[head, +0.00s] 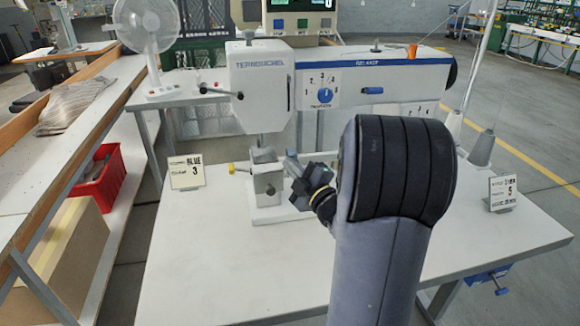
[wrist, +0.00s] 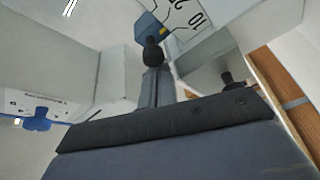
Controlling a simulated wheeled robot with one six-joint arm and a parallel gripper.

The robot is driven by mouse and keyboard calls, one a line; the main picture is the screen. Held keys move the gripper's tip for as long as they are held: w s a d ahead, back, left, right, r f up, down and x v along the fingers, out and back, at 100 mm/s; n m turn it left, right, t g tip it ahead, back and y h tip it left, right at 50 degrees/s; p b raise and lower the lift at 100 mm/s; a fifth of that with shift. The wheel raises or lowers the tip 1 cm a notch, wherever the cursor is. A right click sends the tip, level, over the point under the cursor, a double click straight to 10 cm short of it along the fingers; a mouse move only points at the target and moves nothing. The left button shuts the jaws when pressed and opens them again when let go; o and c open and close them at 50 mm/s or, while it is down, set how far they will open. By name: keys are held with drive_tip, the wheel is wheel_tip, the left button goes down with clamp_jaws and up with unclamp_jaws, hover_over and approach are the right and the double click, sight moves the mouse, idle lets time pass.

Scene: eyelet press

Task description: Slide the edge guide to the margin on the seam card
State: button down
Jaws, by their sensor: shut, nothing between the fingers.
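In the head view my gripper (head: 291,160) is beside the white post under the press head, partly hidden by my arm. In the wrist view its narrow grey fingers (wrist: 154,62) appear shut and empty, with a dark tip close to a blue block (wrist: 148,27). This block has a yellow mark and seems to be the edge guide, beside a white numbered scale (wrist: 185,18). I cannot tell whether tip and block touch. A card at left (head: 186,172) reads BLUE and 3. A card at right (head: 502,192) shows a 5; its small print is unclear, and I cannot tell which is the seam card.
The white press (head: 262,85) with a blue dial (head: 325,95) stands at the back of the white table (head: 200,265). A fan (head: 148,30) is at back left. The front left tabletop is clear.

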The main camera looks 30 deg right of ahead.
drive_tip(key=shift+d+f, duration=0.1)
drive_tip(key=shift+s+d+f+b, duration=0.1)
drive_tip(key=shift+s+d+b, duration=0.1)
drive_tip(key=shift+d+b, duration=0.55)
drive_tip(key=shift+w+a, duration=0.1)
drive_tip(key=shift+a, duration=0.15)
